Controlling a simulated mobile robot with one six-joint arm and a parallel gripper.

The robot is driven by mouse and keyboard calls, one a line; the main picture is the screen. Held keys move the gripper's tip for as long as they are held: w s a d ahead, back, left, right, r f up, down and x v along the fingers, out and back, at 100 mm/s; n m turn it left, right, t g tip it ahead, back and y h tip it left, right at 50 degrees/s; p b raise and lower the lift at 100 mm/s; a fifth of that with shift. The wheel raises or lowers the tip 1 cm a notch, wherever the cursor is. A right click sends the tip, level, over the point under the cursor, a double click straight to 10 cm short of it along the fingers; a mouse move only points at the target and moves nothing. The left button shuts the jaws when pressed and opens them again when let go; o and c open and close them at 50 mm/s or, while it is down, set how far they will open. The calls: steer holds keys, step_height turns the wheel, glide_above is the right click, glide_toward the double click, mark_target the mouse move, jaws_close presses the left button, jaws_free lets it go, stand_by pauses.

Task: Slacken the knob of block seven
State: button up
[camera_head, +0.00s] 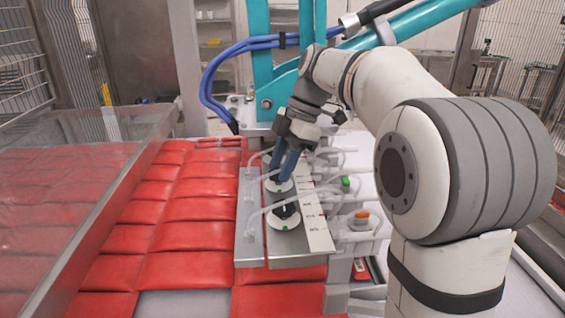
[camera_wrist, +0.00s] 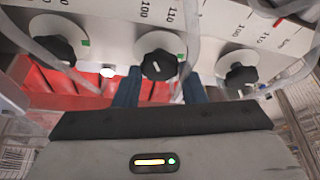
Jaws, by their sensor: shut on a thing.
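My gripper (camera_head: 282,176) reaches down onto the grey metal block row (camera_head: 290,248), its blue fingers shut on a black knob. In the wrist view that knob (camera_wrist: 162,65) sits between the two fingers, over a white disc (camera_wrist: 160,42) with a green mark at its right. The knob carries a short pale line that lies tilted. One black knob (camera_wrist: 52,50) is to its left and another (camera_wrist: 240,77) to its right, both free. In the head view a free knob (camera_head: 286,211) stands nearer than my gripper. I cannot read which knob belongs to block seven.
Clear hoses (camera_head: 262,210) arch over the blocks close to my fingers. A white scale strip (camera_head: 316,222) runs along the right side. Red packs (camera_head: 190,236) cover the conveyor at left. A teal frame (camera_head: 262,50) with blue hoses (camera_head: 215,80) stands behind.

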steer(key=o, duration=1)
steer(key=shift+r, duration=0.1)
steer(key=v, duration=0.7)
steer(key=shift+d+r, duration=0.2)
steer(key=shift+r, duration=0.05)
steer(key=shift+w, duration=0.1)
